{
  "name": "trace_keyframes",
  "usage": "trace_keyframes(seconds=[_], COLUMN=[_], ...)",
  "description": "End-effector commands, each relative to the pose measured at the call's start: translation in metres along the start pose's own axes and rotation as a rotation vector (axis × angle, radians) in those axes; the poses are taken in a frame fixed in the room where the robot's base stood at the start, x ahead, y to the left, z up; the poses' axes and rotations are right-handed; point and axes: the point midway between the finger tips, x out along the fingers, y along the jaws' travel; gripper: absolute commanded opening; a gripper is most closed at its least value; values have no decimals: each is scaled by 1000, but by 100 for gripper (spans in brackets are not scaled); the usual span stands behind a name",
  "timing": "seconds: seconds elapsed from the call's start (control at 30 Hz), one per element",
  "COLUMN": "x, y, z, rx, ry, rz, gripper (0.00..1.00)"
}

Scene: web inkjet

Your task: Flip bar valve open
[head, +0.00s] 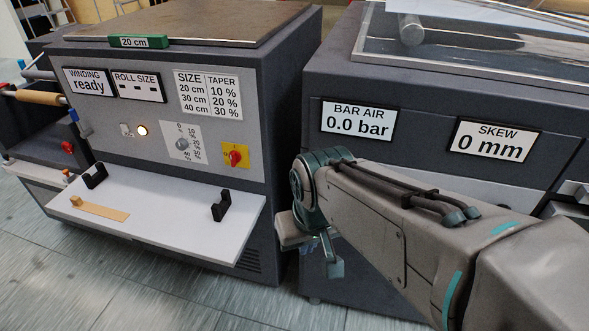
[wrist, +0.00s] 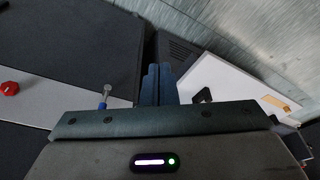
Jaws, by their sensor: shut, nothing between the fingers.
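The BAR AIR display (head: 357,120) on the right-hand machine reads 0.0 bar. In the wrist view, a small lever with a blue grip and a metal end (wrist: 103,98) stands on the pale strip of that machine; it looks like the bar valve. My arm hides that place in the head view. My gripper (wrist: 158,72) is shut and empty, its fingers beside the lever and apart from it in the picture. In the head view my gripper (head: 334,268) hangs low in front of the right machine, partly hidden by my wrist.
A red knob (wrist: 9,88) sits further along the pale strip. The left machine has a white shelf (head: 160,215) with black brackets jutting out near my gripper. A SKEW display (head: 495,141) reads 0 mm. Bare floor (head: 60,285) lies in front.

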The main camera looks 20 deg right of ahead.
Motion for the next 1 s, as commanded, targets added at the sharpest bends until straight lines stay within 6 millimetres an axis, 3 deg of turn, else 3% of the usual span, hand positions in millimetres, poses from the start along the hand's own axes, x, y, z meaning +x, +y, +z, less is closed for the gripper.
trace_keyframes(seconds=[0.27,0.43,0.57,0.8,1.0], x=[4,31,58,98,130], y=[2,17,40,76,76], z=[1,5,3,-33,-90], rx=[-3,-32,-74,-191,-332], ry=[-19,-148,-280,-369,-244], rz=[14,137,333,785,1152], gripper=[0,0,0,0,0])
